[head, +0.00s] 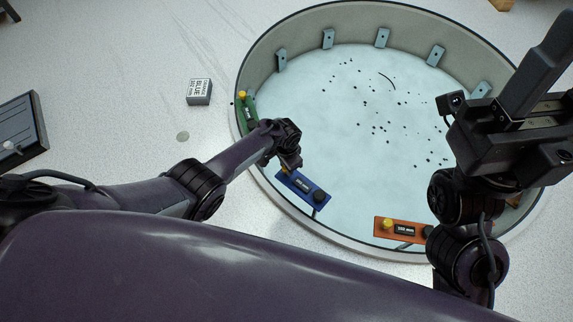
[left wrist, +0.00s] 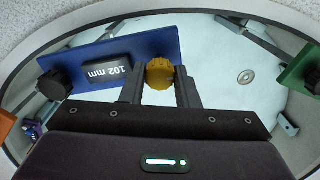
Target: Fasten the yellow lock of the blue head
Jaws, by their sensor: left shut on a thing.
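The blue head (head: 305,191) sits on the near left rim of the round basin. In the left wrist view the blue head (left wrist: 153,43) carries a "102 mm" label, a black knob (left wrist: 54,84) at one end and the yellow lock (left wrist: 160,73) near the other. My left gripper (head: 287,166) reaches down over the lock end of the head. In the left wrist view my left gripper (left wrist: 160,88) has one finger on each side of the yellow lock and is shut on it. My right gripper (head: 515,125) is raised over the basin's right side; its fingers are unclear.
The round basin (head: 300,24) has a pale floor with scattered dark specks and several grey brackets inside its wall. A green head (head: 249,113) is on the left rim and an orange head (head: 402,230) on the near rim. A grey labelled box (head: 199,92) stands left outside.

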